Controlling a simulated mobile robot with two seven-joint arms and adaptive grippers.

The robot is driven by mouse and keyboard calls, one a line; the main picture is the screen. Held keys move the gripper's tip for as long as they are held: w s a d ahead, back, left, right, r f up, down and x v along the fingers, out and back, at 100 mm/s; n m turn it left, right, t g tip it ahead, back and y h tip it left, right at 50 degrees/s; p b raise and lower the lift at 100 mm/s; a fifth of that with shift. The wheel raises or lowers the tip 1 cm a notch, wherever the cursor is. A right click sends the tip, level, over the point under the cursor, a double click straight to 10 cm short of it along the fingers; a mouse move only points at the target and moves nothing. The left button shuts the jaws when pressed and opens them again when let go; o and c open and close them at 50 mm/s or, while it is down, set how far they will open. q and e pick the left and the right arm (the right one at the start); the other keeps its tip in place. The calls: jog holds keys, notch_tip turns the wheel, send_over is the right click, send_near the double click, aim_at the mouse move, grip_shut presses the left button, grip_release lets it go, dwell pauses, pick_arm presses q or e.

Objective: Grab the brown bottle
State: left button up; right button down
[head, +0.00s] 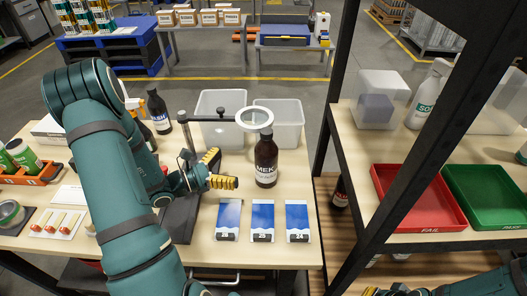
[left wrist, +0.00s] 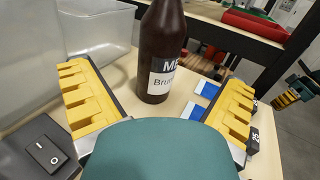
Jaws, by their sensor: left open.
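The brown bottle (head: 266,162) with a white "MEK" label stands upright on the light wooden table, in front of the clear bins. My left gripper (head: 219,170) is open and empty just left of it, with its yellow fingers pointing towards it. In the left wrist view the bottle (left wrist: 163,50) stands ahead, between the lines of the two spread fingers, and its top is cut off. My right gripper (left wrist: 292,93) shows small at the right edge of that view; its jaw state is unclear.
A ring lamp (head: 254,118) on an arm hangs close to the bottle's top. Clear bins (head: 279,122) stand behind. Blue-white cards (head: 262,217) lie in front. Another dark bottle (head: 158,113) stands behind my left arm. A black post and red tray (head: 420,222) are to the right.

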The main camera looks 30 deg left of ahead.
aim_at(266, 153)
pick_arm(q)
jog(key=shift+d+p+x, duration=0.2)
jog(key=shift+p+x, duration=0.15)
jog(key=shift+x, duration=5.7)
jog(key=shift+s+f, duration=0.1)
jog(key=shift+s, duration=0.05)
jog(key=shift+c, duration=0.3)
jog(key=c, duration=1.2)
